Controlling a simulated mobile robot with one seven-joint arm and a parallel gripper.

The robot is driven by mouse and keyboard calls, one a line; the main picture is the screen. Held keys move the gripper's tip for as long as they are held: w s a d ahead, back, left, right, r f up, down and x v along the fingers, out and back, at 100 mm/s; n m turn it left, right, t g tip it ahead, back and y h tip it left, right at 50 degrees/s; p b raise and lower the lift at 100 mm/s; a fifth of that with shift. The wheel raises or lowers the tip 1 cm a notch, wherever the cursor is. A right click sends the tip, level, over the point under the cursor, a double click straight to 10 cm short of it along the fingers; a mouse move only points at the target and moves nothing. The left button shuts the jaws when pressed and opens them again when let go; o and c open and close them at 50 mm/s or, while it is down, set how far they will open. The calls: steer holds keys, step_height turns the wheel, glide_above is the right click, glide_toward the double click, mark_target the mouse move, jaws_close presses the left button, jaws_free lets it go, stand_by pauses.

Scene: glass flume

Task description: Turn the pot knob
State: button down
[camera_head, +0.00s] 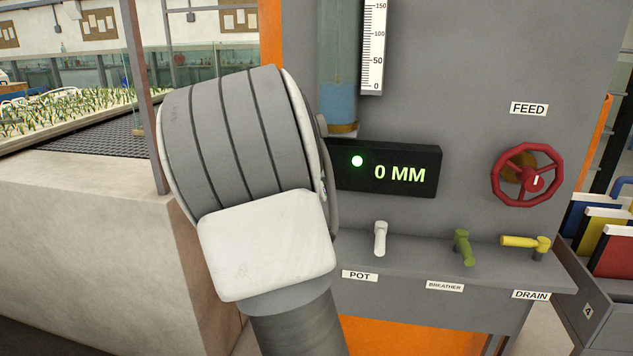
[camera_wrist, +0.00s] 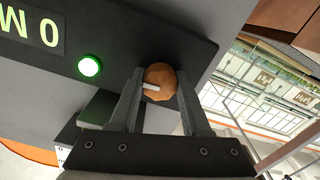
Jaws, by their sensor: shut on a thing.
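A round orange-brown knob (camera_wrist: 163,76) with a white pointer shows in the wrist view, on the dark display box beside the green lamp. My gripper (camera_wrist: 160,84) has one finger on each side of the knob and is shut on it. In the head view the knob and fingers are hidden behind my wrist. The display (camera_head: 400,174) reads 0 MM and its lamp (camera_head: 357,161) glows green. No label shows beside the knob.
A green lever (camera_head: 463,247) and a yellow drain lever (camera_head: 525,242) stand along the ledge. A red feed wheel (camera_head: 526,175) is on the panel at right. A tube (camera_head: 338,100) and a scale (camera_head: 373,45) rise above the display.

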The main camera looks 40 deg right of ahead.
steer(key=shift+m+b, duration=0.4)
steer(key=shift+m, duration=0.3)
steer(key=shift+c, duration=1.9)
jaws_free()
steer(key=b+v, duration=0.1)
steer(key=v, duration=1.6)
steer(key=shift+s, duration=0.2)
steer(key=shift+a, duration=0.15)
